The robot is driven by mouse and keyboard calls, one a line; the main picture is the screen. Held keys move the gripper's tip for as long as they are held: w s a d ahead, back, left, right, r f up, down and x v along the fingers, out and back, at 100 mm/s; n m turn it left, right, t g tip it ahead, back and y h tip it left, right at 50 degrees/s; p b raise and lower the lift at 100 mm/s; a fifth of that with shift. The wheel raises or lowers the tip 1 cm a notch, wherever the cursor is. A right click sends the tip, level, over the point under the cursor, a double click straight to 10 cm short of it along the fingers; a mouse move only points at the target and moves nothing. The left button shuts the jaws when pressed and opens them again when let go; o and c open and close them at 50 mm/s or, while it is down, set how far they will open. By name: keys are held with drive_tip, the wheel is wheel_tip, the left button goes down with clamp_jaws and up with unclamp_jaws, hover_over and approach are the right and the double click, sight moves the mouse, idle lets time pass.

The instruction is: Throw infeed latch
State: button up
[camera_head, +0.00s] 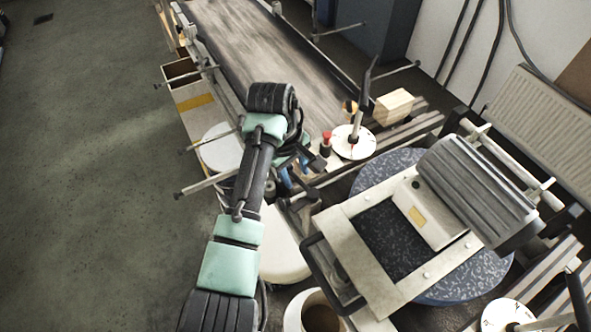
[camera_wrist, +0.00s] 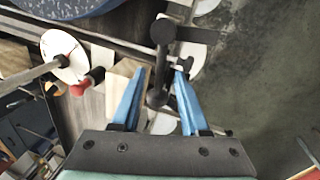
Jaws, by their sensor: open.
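A dark lever with a round knob, perhaps the infeed latch (camera_wrist: 158,60), is in the middle of the wrist view, with a dark cross arm reaching right from its upper end. My gripper (camera_wrist: 161,76) is open, its two blue fingers on either side of the lever's lower end. I cannot tell whether either finger touches it. In the head view my gripper (camera_head: 290,178) is beside the conveyor's near end, mostly hidden behind my arm. The lever is hard to make out there.
A white dial (camera_head: 350,146) with an upright dark handle and a red knob (camera_head: 325,139) stand close by on the right. A wooden block (camera_head: 393,106) lies behind them. The conveyor belt (camera_head: 262,50) is bare. A roller frame (camera_head: 352,255) fills the right. Open floor (camera_head: 85,180) lies left.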

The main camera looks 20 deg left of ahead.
clamp_jaws()
idle(1.4)
